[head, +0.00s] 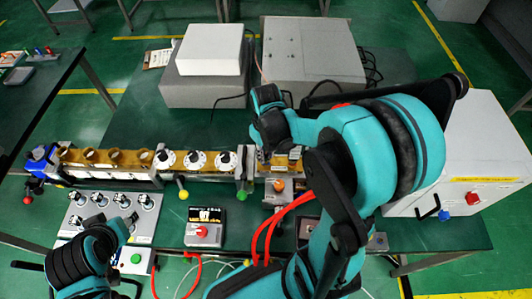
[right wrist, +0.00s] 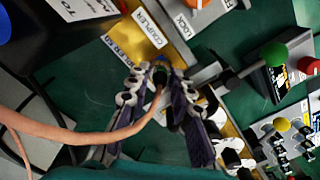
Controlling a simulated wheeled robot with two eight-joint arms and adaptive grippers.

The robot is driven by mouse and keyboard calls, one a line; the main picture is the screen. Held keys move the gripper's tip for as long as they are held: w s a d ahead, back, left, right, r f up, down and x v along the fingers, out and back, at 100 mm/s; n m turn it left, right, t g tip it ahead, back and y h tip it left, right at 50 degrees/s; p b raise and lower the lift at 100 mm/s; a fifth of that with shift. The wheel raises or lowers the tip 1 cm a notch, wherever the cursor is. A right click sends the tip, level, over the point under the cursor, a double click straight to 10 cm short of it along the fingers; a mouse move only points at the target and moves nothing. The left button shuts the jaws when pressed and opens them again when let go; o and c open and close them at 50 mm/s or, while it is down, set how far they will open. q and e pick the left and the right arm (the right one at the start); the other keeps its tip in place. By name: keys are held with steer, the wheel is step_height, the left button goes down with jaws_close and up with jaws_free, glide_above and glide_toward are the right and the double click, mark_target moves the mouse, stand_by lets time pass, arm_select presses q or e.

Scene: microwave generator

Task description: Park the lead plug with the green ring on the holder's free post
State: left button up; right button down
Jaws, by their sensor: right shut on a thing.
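My right gripper (right wrist: 160,88) is shut on a dark lead plug (right wrist: 160,76) in the right wrist view. A salmon-coloured lead (right wrist: 90,137) runs from it to the left. The fingers cover most of the plug, and I cannot make out its ring colour clearly. The plug is close to a gold block labelled COUPLER (right wrist: 150,30); I cannot tell whether they touch. In the head view my right arm hides the right fingertips and plug. My left gripper (head: 128,222) is at the lower left, by a panel; its fingers are unclear. I cannot pick out the holder's free post with certainty.
A gold waveguide row (head: 115,157) with several white round caps crosses the bench. A grey panel (head: 75,222) carries several silver knobs. A small black display box (head: 205,215) stands in front. Grey boxes (head: 313,50) fill the back, and a white cabinet (head: 485,150) stands right.

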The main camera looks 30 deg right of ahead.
mark_target(266, 154)
steer(key=c, duration=1.3)
jaws_free()
steer(key=shift+r, duration=0.15)
step_height(266, 154, up, 12)
steer(key=shift+f, duration=0.1)
steer(key=shift+s+a+f+m+t+b, duration=0.35)
steer(key=shift+s+a+f+t, duration=0.15)
steer(key=shift+s+a+t, duration=0.6)
steer(key=shift+s+a+f+m+t+b, duration=0.3)
steer(key=shift+s+a+f+t, duration=0.2)
steer(key=shift+s+a+t, duration=0.65)
steer(key=shift+s+a+f+m+t+b, duration=0.25)
steer(key=shift+s+a+f+t+b, duration=0.3)
steer(key=shift+a+t, duration=0.95)
steer(key=shift+s+a, duration=0.1)
